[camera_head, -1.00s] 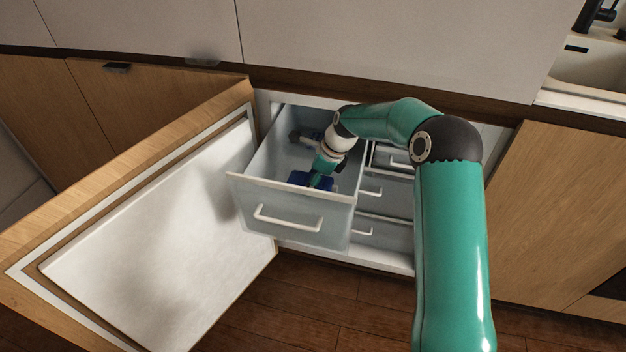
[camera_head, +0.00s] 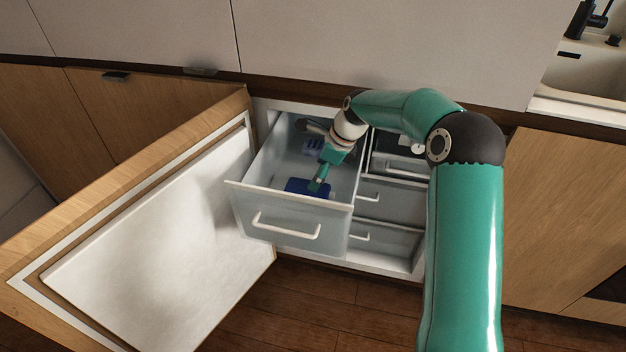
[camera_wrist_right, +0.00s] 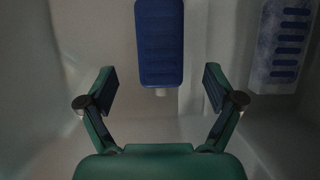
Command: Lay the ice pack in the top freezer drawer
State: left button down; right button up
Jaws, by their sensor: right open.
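The blue ice pack (camera_head: 300,186) lies on the floor of the pulled-out top freezer drawer (camera_head: 290,199), towards its front. In the right wrist view the ice pack (camera_wrist_right: 160,42) is a ridged blue slab with a small pale nub at its near end. My right gripper (camera_head: 317,186) reaches down into the drawer, just beside the pack in the head view and partly covering it. In the wrist view the right gripper (camera_wrist_right: 160,88) is open, its two fingers spread wide with nothing between them. My left gripper is not in view.
The freezer door (camera_head: 150,235) stands wide open at left. Lower drawers (camera_head: 385,197) are below right. The floor in front is clear.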

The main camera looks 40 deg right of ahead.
jog(key=shift+p+v, duration=0.35)
jog(key=shift+v, duration=2.4)
